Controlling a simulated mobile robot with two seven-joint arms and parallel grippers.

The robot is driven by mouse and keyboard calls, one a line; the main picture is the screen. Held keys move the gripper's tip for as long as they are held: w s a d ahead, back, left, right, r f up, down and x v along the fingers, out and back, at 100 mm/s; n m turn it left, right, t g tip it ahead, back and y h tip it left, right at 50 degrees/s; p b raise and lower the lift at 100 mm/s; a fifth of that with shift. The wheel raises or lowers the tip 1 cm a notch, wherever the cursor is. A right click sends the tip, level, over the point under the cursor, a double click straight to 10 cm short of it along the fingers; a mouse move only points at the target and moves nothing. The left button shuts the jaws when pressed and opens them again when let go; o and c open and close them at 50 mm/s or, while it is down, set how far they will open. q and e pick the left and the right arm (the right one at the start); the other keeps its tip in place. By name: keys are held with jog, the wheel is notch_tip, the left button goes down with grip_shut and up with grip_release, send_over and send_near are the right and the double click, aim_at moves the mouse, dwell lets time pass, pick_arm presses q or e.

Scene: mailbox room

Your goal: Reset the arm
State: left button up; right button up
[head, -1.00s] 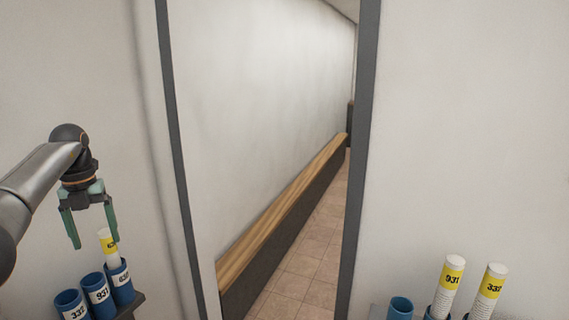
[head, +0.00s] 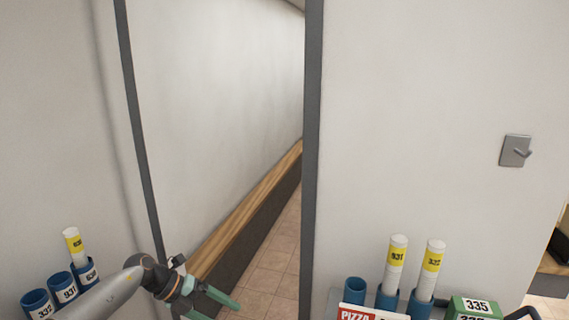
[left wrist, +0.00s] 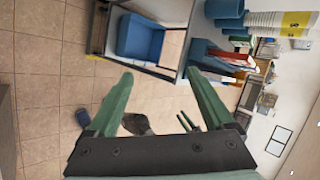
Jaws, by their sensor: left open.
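My left gripper (head: 222,306) is low in the head view, left of centre, with its green fingers apart and nothing between them. The same open fingers show in the left wrist view (left wrist: 158,95), over the floor and clear of the things behind. My left arm passes in front of the rack of blue tubes at the left. My right gripper cannot be made out in either view.
Blue tubes at the left include one holding a yellow-banded roll (head: 73,243). At the right stand two yellow-banded rolls (head: 397,262), a green box marked 335 (head: 476,306) and a pizza box (head: 356,312). A blue bin (left wrist: 147,37) shows in the wrist view. A doorway opens ahead.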

pick_arm(q)
jog(key=s+d+f+n+t+h, duration=0.3)
jog(key=s+d+n+t+h, duration=0.45)
jog(key=d+n, duration=0.5)
jog(key=s+a+f+n+y, duration=0.4)
jog(key=s+f+n, duration=0.1)
jog(key=s, duration=0.3)
jog(key=s+a+f+n+y, duration=0.4)
jog(key=s+f+n+y, duration=0.1)
jog(key=s+n, duration=0.3)
jog(key=s+a+f+n+y, duration=0.5)
jog(key=s+n, duration=0.1)
jog(key=s, duration=0.2)
jog(key=shift+n, duration=0.25)
jog(key=shift+a, duration=0.1)
